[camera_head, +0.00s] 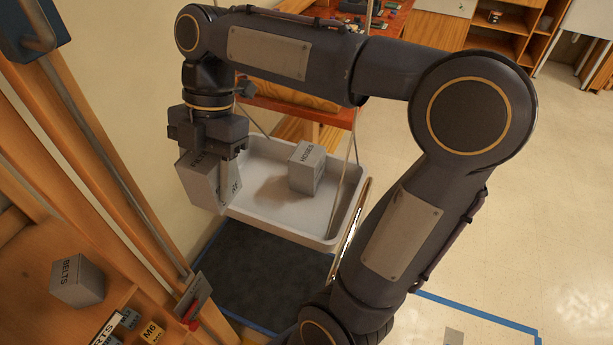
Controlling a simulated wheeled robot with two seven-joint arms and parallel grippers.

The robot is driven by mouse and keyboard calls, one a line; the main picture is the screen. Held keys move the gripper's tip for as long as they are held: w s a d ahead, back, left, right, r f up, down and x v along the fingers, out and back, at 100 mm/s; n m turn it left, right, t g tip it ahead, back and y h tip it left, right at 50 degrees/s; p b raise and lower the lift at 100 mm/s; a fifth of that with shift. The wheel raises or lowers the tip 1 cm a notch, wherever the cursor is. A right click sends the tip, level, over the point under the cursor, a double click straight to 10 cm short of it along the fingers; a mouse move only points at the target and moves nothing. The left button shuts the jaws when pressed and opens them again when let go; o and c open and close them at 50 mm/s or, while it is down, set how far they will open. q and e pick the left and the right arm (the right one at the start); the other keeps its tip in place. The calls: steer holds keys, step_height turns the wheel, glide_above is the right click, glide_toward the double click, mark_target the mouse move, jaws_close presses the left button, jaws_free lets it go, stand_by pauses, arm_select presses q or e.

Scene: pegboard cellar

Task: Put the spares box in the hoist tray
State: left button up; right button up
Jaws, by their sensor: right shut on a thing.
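My right gripper (212,168) points down and is shut on a grey box (202,186), which I take to be the spares box; its label is partly covered by the fingers. The held box is at the left end of the white hoist tray (280,226) and covers that corner of it. I cannot tell how high it is above the tray floor. A grey box marked HOSES (305,168) stands inside the tray towards the far right. The left gripper is not in view.
A grey BELTS box (77,281) sits on the wooden shelf (35,250) at the lower left. Cords rise from the tray's rim. A dark mat (255,275) lies on the floor below the tray. Bare tan floor is free at the right.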

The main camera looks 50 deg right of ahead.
steer(key=w+d+f+p, duration=0.1)
steer(key=w+d+f, duration=0.1)
steer(key=d+f, duration=0.1)
steer(key=w+d+f+p, duration=0.1)
steer(key=w+d+f, duration=0.1)
steer(key=d, duration=0.3)
steer(key=w+d+f+p, duration=0.1)
steer(key=w+d+f, duration=0.1)
steer(key=d+f, duration=0.2)
steer(key=shift+w+f, duration=0.1)
steer(key=shift+w, duration=0.2)
steer(key=f, duration=0.3)
steer(key=shift+w+d+f, duration=0.1)
steer(key=shift+d+f, duration=0.1)
steer(key=shift+d, duration=0.05)
steer(key=shift+f, duration=0.1)
steer(key=shift+f, duration=0.1)
steer(key=shift+f, duration=0.15)
steer(key=o, duration=1.1)
steer(key=shift+c, duration=0.2)
